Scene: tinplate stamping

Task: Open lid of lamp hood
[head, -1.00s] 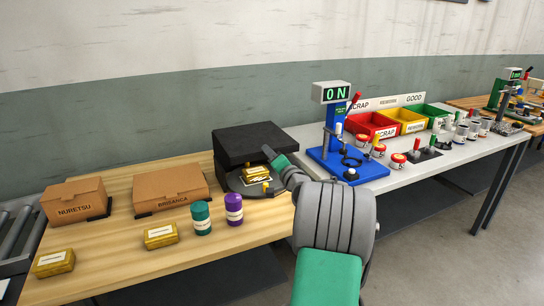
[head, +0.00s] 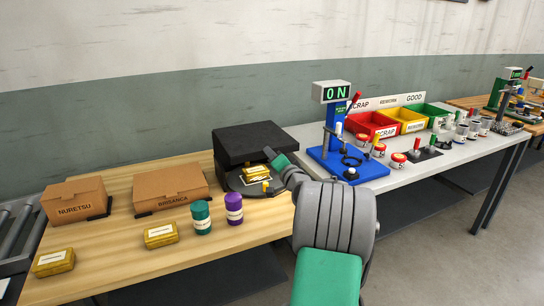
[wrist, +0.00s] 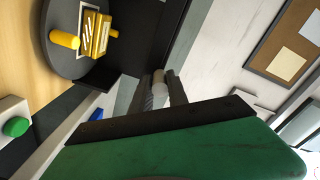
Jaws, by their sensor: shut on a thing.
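The lamp hood (head: 248,140) is a black box with an open front at the back right of the wooden table. Its dark inner side shows in the wrist view (wrist: 135,38). A round grey turntable (head: 237,184) juts from its front and carries a gold tin (head: 256,173) and a yellow peg (head: 266,187). My gripper (head: 270,153) is at the hood's front right edge. In the wrist view my gripper (wrist: 163,88) is shut on a small pale cylinder, which looks like the hood lid's handle. The fingertips are partly hidden in the head view, and I cannot tell how far the lid is raised.
A blue press (head: 335,150) stands close on the right, on the white table. Floor is free in front.

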